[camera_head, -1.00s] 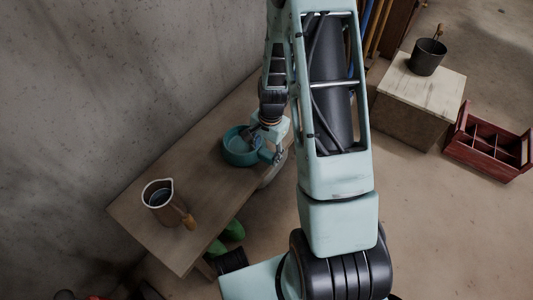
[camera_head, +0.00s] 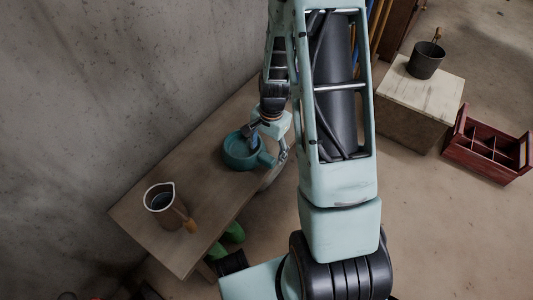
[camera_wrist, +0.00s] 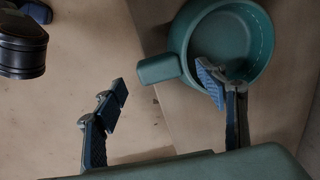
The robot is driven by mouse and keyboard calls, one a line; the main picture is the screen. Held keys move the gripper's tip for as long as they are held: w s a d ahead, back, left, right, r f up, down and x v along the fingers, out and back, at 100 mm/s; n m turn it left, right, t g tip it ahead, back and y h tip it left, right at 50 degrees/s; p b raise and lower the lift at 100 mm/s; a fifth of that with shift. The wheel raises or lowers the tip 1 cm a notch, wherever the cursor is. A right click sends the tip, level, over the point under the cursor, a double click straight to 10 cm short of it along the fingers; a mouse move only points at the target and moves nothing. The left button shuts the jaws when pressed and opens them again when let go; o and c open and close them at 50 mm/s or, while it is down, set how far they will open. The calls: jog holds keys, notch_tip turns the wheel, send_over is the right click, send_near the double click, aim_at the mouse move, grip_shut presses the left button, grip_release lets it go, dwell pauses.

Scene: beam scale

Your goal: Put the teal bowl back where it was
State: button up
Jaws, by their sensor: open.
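The teal bowl (camera_head: 240,158), round with a stubby handle, is at the far end of the wooden bench (camera_head: 165,240). In the wrist view the bowl (camera_wrist: 258,75) shows at the upper right, with its handle (camera_wrist: 158,69) pointing left past the bench edge. My gripper (camera_head: 270,148) is open over the bowl's handle side. In the wrist view my gripper (camera_wrist: 165,95) has one finger overlapping the bowl's near rim and the other apart from it, off to the left. Whether the right finger touches the bowl, I cannot tell.
Green boots (camera_head: 233,232) are beneath the bench edge. A concrete wall (camera_head: 110,90) borders the bench. At right are a pale-topped block (camera_head: 440,90) with a dark bucket (camera_head: 426,60), and a red crate (camera_head: 470,140).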

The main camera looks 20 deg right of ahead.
notch_tip(320, 180, up, 8)
jog(key=p, duration=0.2)
jog(key=shift+s+d, duration=0.15)
jog(key=shift+s, duration=0.1)
jog(key=shift+r, duration=0.1)
